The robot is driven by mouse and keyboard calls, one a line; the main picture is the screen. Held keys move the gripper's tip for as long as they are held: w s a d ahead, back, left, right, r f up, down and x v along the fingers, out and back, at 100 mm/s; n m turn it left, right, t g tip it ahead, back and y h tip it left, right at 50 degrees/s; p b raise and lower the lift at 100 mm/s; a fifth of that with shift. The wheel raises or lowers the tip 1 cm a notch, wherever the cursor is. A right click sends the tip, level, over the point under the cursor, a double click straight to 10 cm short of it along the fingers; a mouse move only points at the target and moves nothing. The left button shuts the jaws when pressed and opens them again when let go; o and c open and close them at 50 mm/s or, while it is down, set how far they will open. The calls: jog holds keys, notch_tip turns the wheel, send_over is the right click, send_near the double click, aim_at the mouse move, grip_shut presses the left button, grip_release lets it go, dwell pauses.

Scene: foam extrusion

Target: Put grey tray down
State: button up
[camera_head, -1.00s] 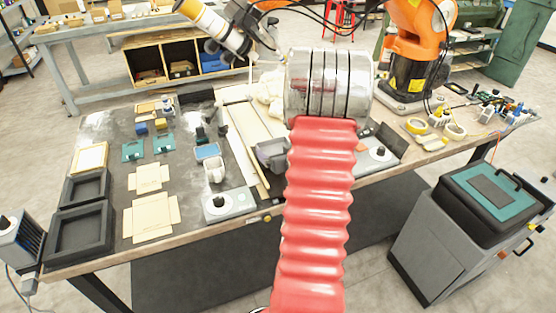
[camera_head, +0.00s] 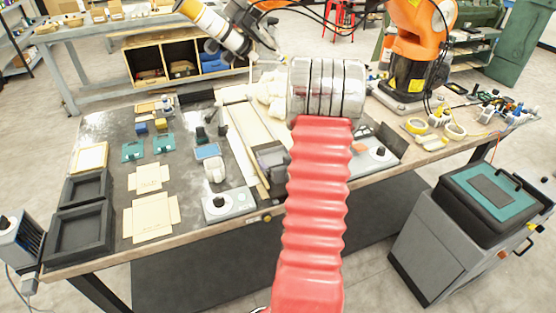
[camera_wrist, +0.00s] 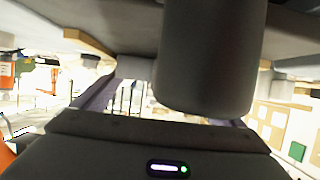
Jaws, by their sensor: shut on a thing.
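The grey tray (camera_head: 270,158) shows in the head view just left of my red-sleeved arm, over the front middle of the workbench (camera_head: 130,240). Its right part is hidden behind my arm. My gripper (camera_wrist: 165,122) shows close up as a dark body in the wrist view, and its fingertips are not clear there. It is shut on the grey tray. In the head view my arm hides the gripper. I cannot tell whether the tray touches the bench.
A grey box with a black knob (camera_head: 229,205) stands at the bench's front edge, left of the tray. A white mug (camera_head: 214,170) is behind it. Long pale strips (camera_head: 243,140) lie beside the tray. An orange robot arm (camera_head: 412,40) stands at the back right.

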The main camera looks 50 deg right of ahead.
jog(key=o, duration=0.9)
jog(key=v, duration=1.2)
jog(key=shift+r, duration=0.1)
